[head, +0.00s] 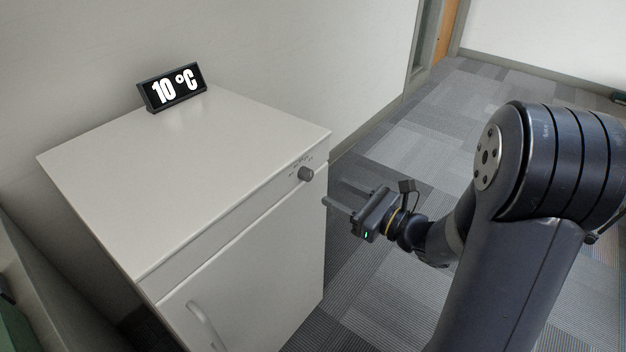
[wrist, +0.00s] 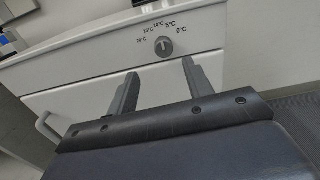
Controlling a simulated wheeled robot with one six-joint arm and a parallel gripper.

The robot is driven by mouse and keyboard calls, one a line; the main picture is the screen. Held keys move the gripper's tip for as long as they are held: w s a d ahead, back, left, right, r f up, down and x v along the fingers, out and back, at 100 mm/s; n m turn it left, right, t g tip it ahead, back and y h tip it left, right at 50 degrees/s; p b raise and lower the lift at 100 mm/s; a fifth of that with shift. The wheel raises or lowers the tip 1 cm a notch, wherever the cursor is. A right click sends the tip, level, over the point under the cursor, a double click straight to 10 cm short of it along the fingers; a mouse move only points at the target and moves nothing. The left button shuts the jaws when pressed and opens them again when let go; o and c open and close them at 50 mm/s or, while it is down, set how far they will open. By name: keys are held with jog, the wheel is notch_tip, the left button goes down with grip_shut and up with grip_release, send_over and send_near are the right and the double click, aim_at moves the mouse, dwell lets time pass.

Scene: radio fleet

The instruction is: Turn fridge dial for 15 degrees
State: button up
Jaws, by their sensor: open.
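The fridge (head: 265,240) is a white cabinet with a flat top; its front panel also shows in the wrist view (wrist: 100,65). The dial (head: 306,174) is a small dark grey knob on the upper front strip, near the right end. In the wrist view the dial (wrist: 164,46) sits under an arc of marks from 20°C at left to 0°C at right. A display (head: 173,87) on the fridge top reads 10 °C. My gripper (head: 332,202) is open and empty, in front of the dial and apart from it. In the wrist view its fingers (wrist: 158,80) stand either side below the dial.
A curved door handle (head: 205,325) is on the fridge door, low and left of the dial. A wall (head: 340,50) stands behind the fridge. Carpeted floor (head: 430,130) to the right is clear.

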aim_at(310, 177)
jog(key=x, duration=0.8)
jog(key=shift+w+d+b, duration=0.15)
jog(key=shift+w+b, duration=0.15)
jog(key=shift+b, duration=0.05)
jog(key=shift+c, duration=0.4)
jog(key=c, duration=0.9)
